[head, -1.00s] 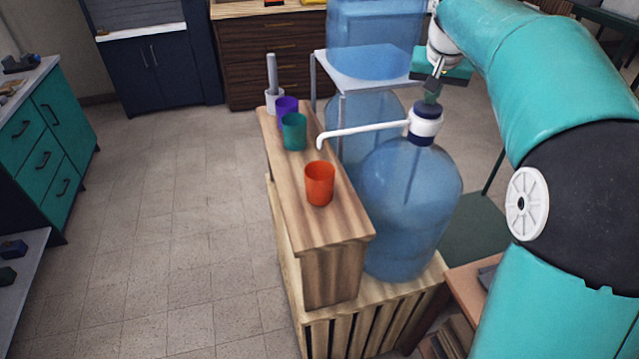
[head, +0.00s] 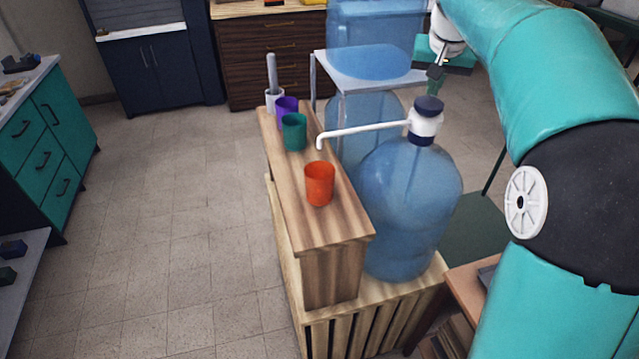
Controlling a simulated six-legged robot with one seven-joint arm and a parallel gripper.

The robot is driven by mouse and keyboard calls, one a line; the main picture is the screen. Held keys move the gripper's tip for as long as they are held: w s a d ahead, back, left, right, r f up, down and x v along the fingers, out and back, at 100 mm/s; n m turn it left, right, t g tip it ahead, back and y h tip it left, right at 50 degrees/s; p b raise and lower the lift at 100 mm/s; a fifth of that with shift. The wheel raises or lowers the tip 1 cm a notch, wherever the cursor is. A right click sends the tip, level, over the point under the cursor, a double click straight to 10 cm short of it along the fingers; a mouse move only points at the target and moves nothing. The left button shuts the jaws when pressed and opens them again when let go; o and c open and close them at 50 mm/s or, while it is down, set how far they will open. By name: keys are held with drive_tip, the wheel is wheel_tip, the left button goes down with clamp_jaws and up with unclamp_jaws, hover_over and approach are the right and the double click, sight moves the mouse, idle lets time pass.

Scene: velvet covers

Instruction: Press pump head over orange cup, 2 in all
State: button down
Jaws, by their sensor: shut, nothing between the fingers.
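A large blue water bottle (head: 408,215) stands on a slatted wooden crate. It carries a white pump with a dark blue pump head (head: 428,105). The pump's white spout (head: 365,130) reaches left, and its tip ends above the wooden ledge, behind the orange cup in the picture. The orange cup (head: 319,184) stands upright on the ledge; its inside is too small to read. My gripper (head: 434,86) is shut and empty, just above the pump head, with a small gap seeming to show between them.
A teal cup (head: 294,132), a purple cup (head: 287,111) and a white holder (head: 274,98) stand farther back on the wooden ledge (head: 335,232). Behind the bottle is a metal rack (head: 335,75) with more blue bottles. The tiled floor at left is clear.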

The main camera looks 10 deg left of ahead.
drive_tip(key=shift+f, duration=0.15)
drive_tip(key=shift+f, duration=1)
drive_tip(key=shift+r, duration=1.15)
drive_tip(key=shift+r, duration=0.1)
wheel_tip(320, 180, up, 6)
drive_tip(key=shift+f, duration=0.1)
idle(0.4)
idle(0.4)
